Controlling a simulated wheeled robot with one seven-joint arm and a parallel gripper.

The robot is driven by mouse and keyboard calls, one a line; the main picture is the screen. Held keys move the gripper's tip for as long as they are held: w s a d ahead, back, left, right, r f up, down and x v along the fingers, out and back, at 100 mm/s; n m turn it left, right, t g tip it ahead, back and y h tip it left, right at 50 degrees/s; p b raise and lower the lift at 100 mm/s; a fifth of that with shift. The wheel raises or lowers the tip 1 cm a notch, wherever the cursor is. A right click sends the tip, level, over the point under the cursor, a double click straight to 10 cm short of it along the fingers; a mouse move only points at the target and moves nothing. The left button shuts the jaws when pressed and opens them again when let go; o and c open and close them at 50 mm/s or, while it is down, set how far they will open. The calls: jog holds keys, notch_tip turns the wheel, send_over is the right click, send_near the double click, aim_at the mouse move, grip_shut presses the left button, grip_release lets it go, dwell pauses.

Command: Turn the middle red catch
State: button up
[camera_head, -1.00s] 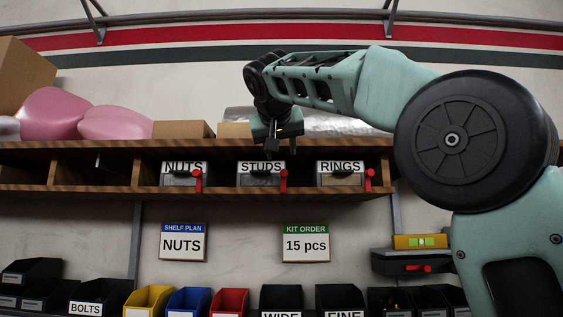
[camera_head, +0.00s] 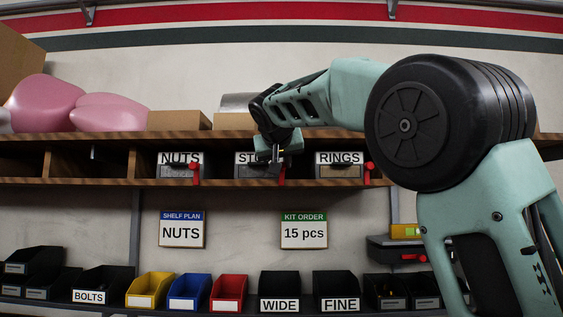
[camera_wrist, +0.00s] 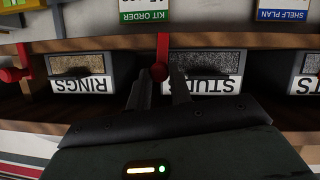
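The middle red catch (camera_wrist: 162,52) is upright beside the STUDS drawer (camera_wrist: 205,70) in the upside-down wrist view. In the head view, part of the catch (camera_head: 282,177) shows below my gripper (camera_head: 277,157), which covers part of the STUDS label. In the wrist view my gripper (camera_wrist: 160,92) is open. Its two dark fingers point at the catch, with the catch's round red knob showing in the gap near the fingertips. I cannot tell whether either finger touches it.
The NUTS drawer (camera_head: 180,170) is at left and the RINGS drawer (camera_head: 339,166) at right, each with its own upright red catch. The wooden shelf (camera_head: 90,182) frames them. Signs hang below, above a row of bins (camera_head: 188,290). Cardboard boxes and pink objects sit on top.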

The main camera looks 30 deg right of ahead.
grip_shut()
jog(key=shift+w+a+n+b, duration=0.1)
jog(key=shift+a+n+b, duration=0.1)
jog(key=shift+n+b, duration=0.25)
jog(key=o, duration=0.7)
grip_release()
